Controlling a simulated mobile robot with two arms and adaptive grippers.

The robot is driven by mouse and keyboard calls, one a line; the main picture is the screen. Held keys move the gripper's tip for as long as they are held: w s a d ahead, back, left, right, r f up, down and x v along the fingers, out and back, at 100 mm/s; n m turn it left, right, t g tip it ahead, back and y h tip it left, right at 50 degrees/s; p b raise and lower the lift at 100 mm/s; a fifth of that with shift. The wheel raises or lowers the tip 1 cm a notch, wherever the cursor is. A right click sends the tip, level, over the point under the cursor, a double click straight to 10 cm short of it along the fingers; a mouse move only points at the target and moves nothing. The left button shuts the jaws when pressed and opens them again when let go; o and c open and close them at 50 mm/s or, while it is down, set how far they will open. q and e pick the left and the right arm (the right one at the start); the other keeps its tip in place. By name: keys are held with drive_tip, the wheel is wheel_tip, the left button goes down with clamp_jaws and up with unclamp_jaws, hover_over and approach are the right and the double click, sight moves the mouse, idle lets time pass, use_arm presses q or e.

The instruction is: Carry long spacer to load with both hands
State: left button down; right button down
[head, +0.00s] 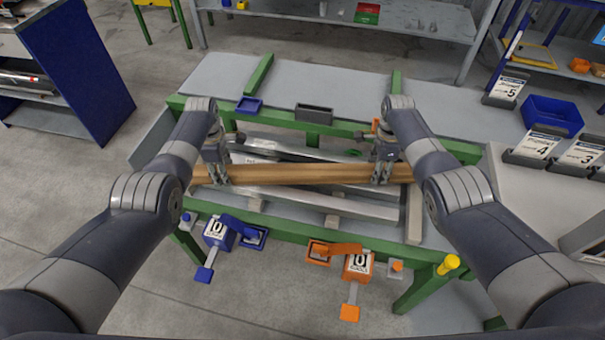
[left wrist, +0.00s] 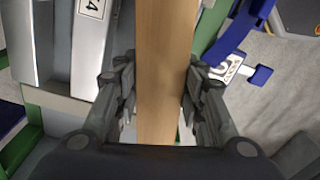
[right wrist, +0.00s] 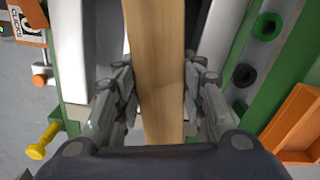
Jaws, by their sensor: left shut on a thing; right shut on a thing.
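The long spacer (head: 300,174) is a long brown wooden bar held level across the green-framed runout table. My left gripper (head: 216,175) is shut on it near its left end. My right gripper (head: 382,174) is shut on it near its right end. In the left wrist view the spacer (left wrist: 163,65) runs between the fingers of the left gripper (left wrist: 160,95). In the right wrist view the spacer (right wrist: 156,65) runs between the fingers of the right gripper (right wrist: 160,95). Metal bars (head: 320,204) forming a load lie beneath and behind the spacer, which partly hides them.
A blue counter device (head: 217,232) and an orange one (head: 358,264) hang on the table's front. A blue tray (head: 249,105) and a dark grey tray (head: 314,113) sit on the far side. Numbered signs (head: 535,145) and a blue bin (head: 552,114) stand at the right.

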use_arm(q)
drive_tip(key=shift+f, duration=0.25)
use_arm(e)
drive_tip(key=shift+f, duration=0.3)
use_arm(q)
drive_tip(key=c, duration=1)
unclamp_jaws()
drive_tip(key=shift+c, duration=0.2)
use_arm(e)
drive_tip(key=c, duration=1)
unclamp_jaws()
drive_tip(key=shift+c, duration=0.2)
use_arm(q)
drive_tip(key=shift+r, duration=0.15)
drive_tip(key=shift+r, duration=0.2)
use_arm(e)
drive_tip(key=shift+r, duration=0.1)
use_arm(q)
wheel_tip(320, 180, up, 11)
drive_tip(key=shift+r, duration=0.2)
use_arm(e)
wheel_tip(320, 180, up, 12)
